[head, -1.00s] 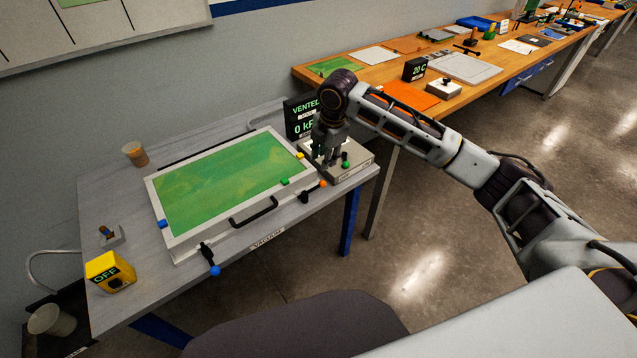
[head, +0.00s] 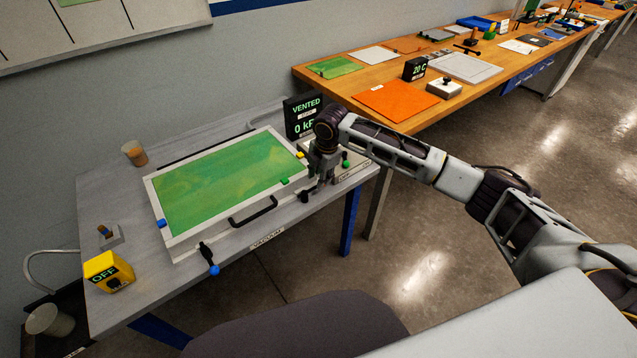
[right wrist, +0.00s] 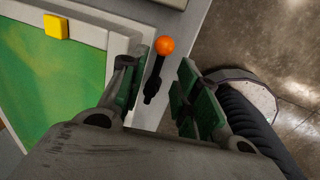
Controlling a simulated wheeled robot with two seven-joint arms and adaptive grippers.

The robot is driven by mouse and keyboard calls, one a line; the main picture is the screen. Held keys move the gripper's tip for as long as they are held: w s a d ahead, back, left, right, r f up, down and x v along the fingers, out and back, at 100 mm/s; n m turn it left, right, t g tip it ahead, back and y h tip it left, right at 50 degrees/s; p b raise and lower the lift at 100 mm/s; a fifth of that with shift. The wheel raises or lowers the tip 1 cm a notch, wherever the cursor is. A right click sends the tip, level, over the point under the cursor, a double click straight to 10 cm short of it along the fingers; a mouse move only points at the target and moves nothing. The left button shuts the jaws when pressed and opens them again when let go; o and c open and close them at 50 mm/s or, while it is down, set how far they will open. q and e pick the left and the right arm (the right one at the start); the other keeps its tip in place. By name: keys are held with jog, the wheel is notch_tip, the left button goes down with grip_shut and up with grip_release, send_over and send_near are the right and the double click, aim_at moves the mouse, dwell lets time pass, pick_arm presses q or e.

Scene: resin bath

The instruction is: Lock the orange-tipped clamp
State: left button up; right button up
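The orange-tipped clamp (right wrist: 154,80) is a black lever with an orange ball end, at the right front corner of the green-topped case (head: 170,247). In the right wrist view it lies between the spread fingers of my right gripper (right wrist: 160,72), with no clear contact seen. In the head view the right gripper (head: 322,180) is over that corner and hides the orange ball; only a dark part of the clamp (head: 304,197) shows. A second clamp, blue-tipped (head: 208,257), is at the case's left front corner. My left gripper is not in view.
A black handle (head: 254,210) is on the case's front side. A pump unit with a green knob (head: 345,164) and a display reading VENTED, 0 kPa (head: 303,116) stand close behind the gripper. A yellow OFF box (head: 108,271) and a cup (head: 134,153) are at left.

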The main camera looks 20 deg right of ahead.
aim_at(311, 190)
jog(key=f, duration=0.3)
jog(key=shift+w+a, duration=0.15)
jog(key=shift+w, duration=0.1)
jog(key=shift+w+f, duration=0.1)
jog(key=shift+f, duration=0.4)
grip_shut()
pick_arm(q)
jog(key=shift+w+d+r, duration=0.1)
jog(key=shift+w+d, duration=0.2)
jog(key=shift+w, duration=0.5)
